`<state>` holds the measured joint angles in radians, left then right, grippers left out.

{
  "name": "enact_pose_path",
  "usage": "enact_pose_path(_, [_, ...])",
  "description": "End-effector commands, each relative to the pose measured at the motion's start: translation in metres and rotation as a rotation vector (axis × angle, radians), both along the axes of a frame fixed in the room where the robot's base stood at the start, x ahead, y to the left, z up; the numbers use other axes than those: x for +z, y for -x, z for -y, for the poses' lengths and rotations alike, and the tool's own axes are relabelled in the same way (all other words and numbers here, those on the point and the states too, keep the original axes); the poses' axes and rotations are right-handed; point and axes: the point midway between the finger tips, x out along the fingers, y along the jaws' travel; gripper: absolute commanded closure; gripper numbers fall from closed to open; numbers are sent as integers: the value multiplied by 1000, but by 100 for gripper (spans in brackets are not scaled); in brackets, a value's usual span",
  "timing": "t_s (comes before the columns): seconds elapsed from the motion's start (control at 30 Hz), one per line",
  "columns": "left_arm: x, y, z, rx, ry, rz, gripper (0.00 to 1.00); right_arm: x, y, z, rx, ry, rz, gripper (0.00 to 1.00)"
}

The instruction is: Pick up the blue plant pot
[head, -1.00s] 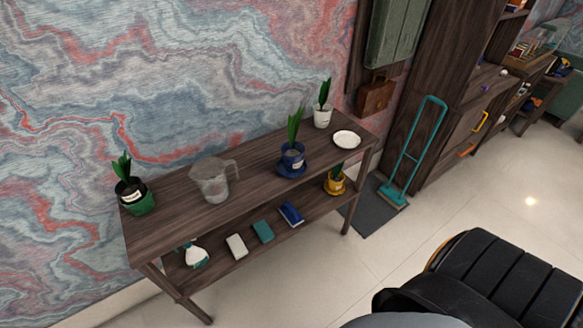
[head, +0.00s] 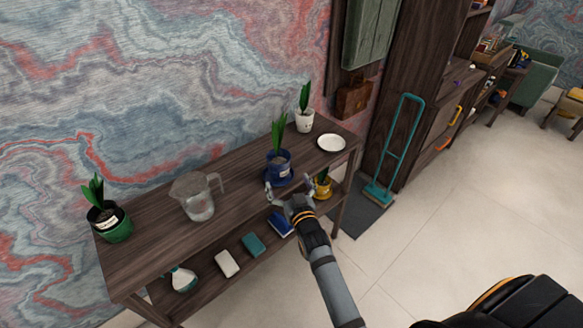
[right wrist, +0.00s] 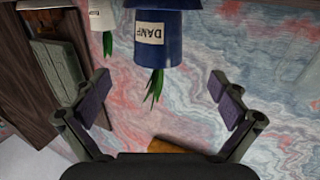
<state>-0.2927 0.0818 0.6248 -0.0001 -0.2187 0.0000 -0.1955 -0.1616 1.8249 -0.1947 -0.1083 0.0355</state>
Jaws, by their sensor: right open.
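The blue plant pot (head: 279,162) stands on the top shelf of the wooden table, with green leaves and a blue saucer under it. In the right wrist view the blue pot (right wrist: 174,52) appears upside down with a label reading "DAMP", ahead of and between the open fingers. My right gripper (head: 288,190) is open and empty, just in front of the blue pot on its near side. It also shows in the right wrist view (right wrist: 158,104). I do not see my left gripper.
A white pot (head: 304,122) and a white plate (head: 331,143) stand behind and right of the blue pot. A yellow pot (head: 323,188) is right of my gripper. A clear jug (head: 198,199) and a green pot (head: 118,232) stand to the left.

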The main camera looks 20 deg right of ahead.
Motion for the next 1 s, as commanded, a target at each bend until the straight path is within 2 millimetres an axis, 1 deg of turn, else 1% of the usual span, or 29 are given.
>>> enact_pose_path(0.03, [-1, 8, 1, 1, 1, -11, 60, 2, 0, 0, -1, -1, 5, 2])
enact_pose_path(0.1, [-3, 15, 1, 2, 1, -23, 60, 2, -3, 0, 0, -1, 7, 2])
enact_pose_path(0.17, [-7, 18, 2, 2, 1, -27, 60, 0, -10, 0, 1, 1, 9, 2])
enact_pose_path(0.2, [-11, 19, 2, 2, 2, -29, 60, -1, -18, 0, 1, 1, 9, 2])
enact_pose_path(0.3, [-16, 18, 2, 2, 2, -28, 60, -1, -36, 1, 1, 0, 8, 2])
enact_pose_path(0.4, [-18, 16, 2, 2, 3, -25, 60, -2, -49, 2, 1, 0, 6, 2])
enact_pose_path(0.57, [-17, 7, 3, 2, 3, -12, 60, -2, -54, 3, 0, 0, 3, 2])
enact_pose_path(0.63, [-18, 4, 3, 1, 3, -6, 60, -2, -58, 4, 0, 0, 4, 2])
enact_pose_path(0.83, [-26, 6, 3, 1, 3, -8, 60, -6, -93, 8, 0, 1, 5, 2])
enact_pose_path(0.9, [-27, 6, 3, 1, 3, -9, 60, -6, -100, 8, 0, 1, 4, 2])
enact_pose_path(1.0, [-27, 7, 2, 1, 3, -10, 60, -6, -105, 9, 0, 0, 3, 2])
